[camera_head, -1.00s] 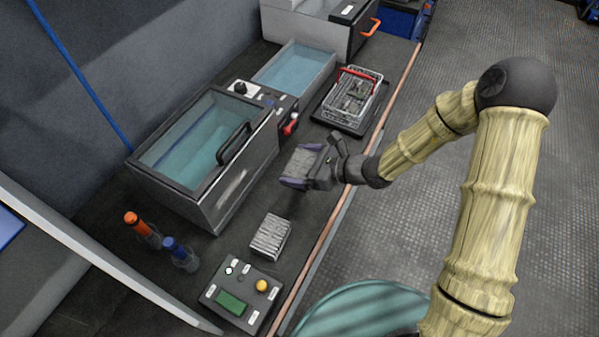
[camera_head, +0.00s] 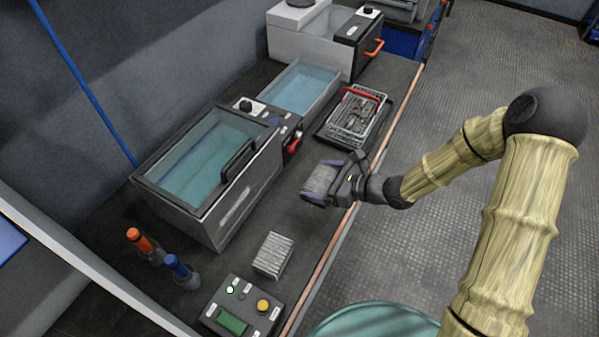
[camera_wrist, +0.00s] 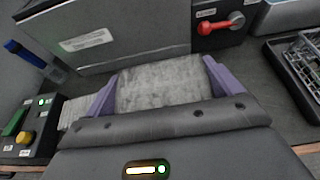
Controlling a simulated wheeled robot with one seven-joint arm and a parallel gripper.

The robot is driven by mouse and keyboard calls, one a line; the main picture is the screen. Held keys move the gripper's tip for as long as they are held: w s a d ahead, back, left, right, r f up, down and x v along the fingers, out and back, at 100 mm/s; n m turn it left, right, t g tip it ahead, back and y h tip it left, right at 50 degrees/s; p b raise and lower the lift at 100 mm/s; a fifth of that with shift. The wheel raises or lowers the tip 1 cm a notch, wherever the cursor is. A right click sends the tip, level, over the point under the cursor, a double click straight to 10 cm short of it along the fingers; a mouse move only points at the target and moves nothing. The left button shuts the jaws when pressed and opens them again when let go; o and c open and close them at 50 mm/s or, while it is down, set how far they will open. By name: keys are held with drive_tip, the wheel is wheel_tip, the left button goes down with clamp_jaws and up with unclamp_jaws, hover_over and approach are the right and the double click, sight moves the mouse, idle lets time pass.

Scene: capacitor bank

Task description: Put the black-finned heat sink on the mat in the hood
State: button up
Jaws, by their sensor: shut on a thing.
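My gripper (camera_head: 320,185) has purple fingers and is shut on a grey block (camera_head: 322,178), held above the bench. In the wrist view the block (camera_wrist: 158,85) sits between both fingers (camera_wrist: 160,90); its face looks light grey and streaked, and I see no black fins. A light grey finned block (camera_head: 273,255) rests on the bench nearer the camera, beside the button box; part of it shows behind the left finger in the wrist view (camera_wrist: 75,110). I cannot make out a hood or its mat for certain.
A glass-lidded tank (camera_head: 210,175) and an open water bath (camera_head: 300,88) stand along the wall side. A wire basket with a red handle (camera_head: 355,113) lies beyond my gripper. Two bottles (camera_head: 160,260) and the button box (camera_head: 240,308) are near. Open floor (camera_head: 450,110) lies to the right.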

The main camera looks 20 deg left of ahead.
drive_tip(key=w+d+f+m+t, duration=0.1)
drive_tip(key=d+m+t, duration=0.1)
drive_tip(key=d, duration=0.8)
drive_tip(key=w+d+f+m+t+h, duration=0.1)
drive_tip(key=w+d+f+m+t, duration=0.1)
drive_tip(key=d, duration=0.9)
drive_tip(key=w+d+f+m+t+h, duration=0.1)
drive_tip(key=w+d+m+t, duration=0.1)
drive_tip(key=d, duration=0.8)
drive_tip(key=shift+d+f+t, duration=0.25)
drive_tip(key=shift+f+t, duration=0.15)
drive_tip(key=shift+t, duration=0.1)
drive_tip(key=shift+s, duration=0.1)
drive_tip(key=shift+h, duration=0.3)
